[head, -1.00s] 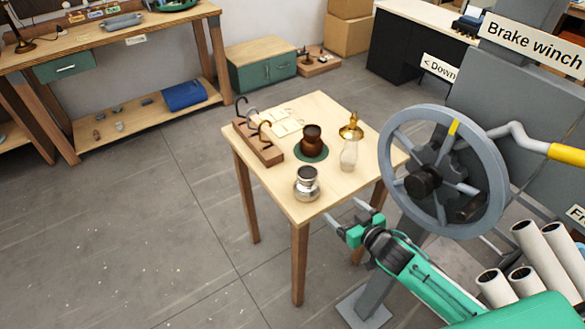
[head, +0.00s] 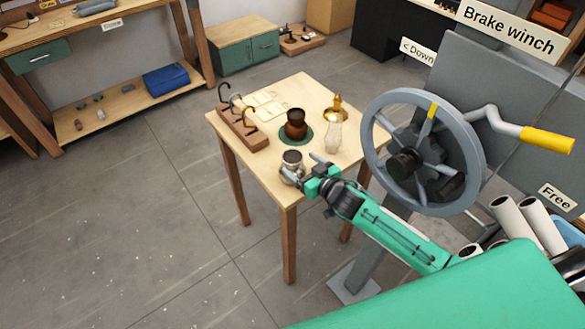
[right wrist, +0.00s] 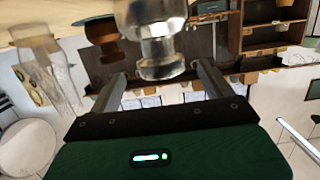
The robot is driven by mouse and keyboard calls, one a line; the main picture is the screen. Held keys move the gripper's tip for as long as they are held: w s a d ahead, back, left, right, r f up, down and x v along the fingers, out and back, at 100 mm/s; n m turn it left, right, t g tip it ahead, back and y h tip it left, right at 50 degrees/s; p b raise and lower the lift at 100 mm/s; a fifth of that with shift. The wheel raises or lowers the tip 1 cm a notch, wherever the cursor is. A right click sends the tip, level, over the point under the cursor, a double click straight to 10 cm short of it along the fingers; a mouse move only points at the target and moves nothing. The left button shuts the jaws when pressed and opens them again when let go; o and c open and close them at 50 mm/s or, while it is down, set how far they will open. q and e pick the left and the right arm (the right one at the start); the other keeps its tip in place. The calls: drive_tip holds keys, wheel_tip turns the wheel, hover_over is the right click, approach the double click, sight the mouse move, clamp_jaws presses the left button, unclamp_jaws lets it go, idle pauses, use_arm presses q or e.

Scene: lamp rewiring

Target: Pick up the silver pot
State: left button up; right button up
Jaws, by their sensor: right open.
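The silver pot (head: 292,160) stands near the front corner of the small wooden table (head: 262,172). My right gripper (head: 301,169) is open at the pot, its fingers pointing toward it. In the right wrist view the silver pot (right wrist: 160,45) shows ahead of and between the two spread fingers (right wrist: 160,72); I cannot tell whether either touches it. Part of the pot is hidden by the gripper in the head view. My left gripper is not in view.
A brown pot (head: 296,124) on a green mat stands behind the silver pot. A clear glass chimney (head: 333,137) and a brass lamp part (head: 338,107) are to its right. A wooden rack with hooks (head: 243,128) is at left. The winch wheel (head: 423,150) stands close to my right arm.

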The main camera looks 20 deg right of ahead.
sight(292, 158)
drive_tip(key=shift+w+a+r+p, duration=0.1)
drive_tip(key=shift+w+a+p, duration=0.05)
drive_tip(key=shift+w+p, duration=0.2)
drive_tip(key=p+x, duration=0.1)
drive_tip(key=x, duration=0.2)
drive_tip(key=shift+w+a+f, duration=0.25)
drive_tip(key=shift+w+f, duration=0.1)
drive_tip(key=shift+w, duration=0.15)
drive_tip(key=shift+c, duration=0.2)
drive_tip(key=c, duration=1.6)
